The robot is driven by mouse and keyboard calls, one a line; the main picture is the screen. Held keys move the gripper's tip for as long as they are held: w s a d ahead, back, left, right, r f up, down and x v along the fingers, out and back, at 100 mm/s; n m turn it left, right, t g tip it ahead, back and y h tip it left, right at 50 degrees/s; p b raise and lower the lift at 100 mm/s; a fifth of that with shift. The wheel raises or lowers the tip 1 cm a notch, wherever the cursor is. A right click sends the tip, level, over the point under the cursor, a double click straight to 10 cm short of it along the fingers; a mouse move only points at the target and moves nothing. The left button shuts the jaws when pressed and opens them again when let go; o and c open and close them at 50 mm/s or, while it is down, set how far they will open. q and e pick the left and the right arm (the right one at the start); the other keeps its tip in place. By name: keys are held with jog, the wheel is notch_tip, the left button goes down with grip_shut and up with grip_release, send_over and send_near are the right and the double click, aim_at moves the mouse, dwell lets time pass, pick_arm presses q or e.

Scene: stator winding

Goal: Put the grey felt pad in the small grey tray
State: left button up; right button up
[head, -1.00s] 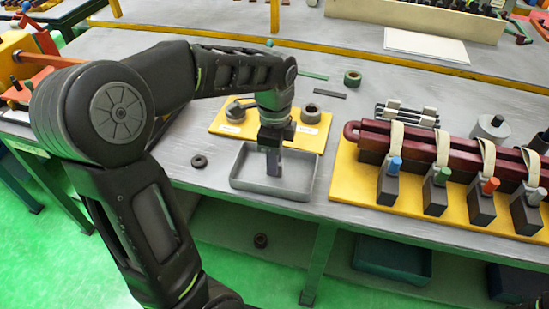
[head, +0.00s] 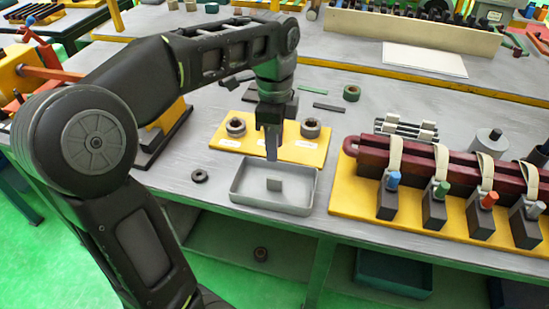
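The small grey tray (head: 243,199) sits at the front edge of the table. A small grey piece, the felt pad (head: 274,184), is inside the tray near its middle, apart from the walls. I cannot tell whether it lies flat or leans. My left gripper (head: 272,157) points down above the tray's back part, just behind and above the pad and apart from it. Its fingers overlap in this view, so the gap between them is hidden. My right gripper is not in view.
A yellow board (head: 310,153) with metal rings stands close behind the tray. A yellow fixture (head: 352,200) with a dark red bar and several clamps is to the right. A dark ring (head: 199,175) lies left of the tray, with bare table around it.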

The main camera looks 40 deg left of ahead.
pick_arm(q)
notch_tip(320, 180, up, 2)
jog(key=shift+r, duration=0.2)
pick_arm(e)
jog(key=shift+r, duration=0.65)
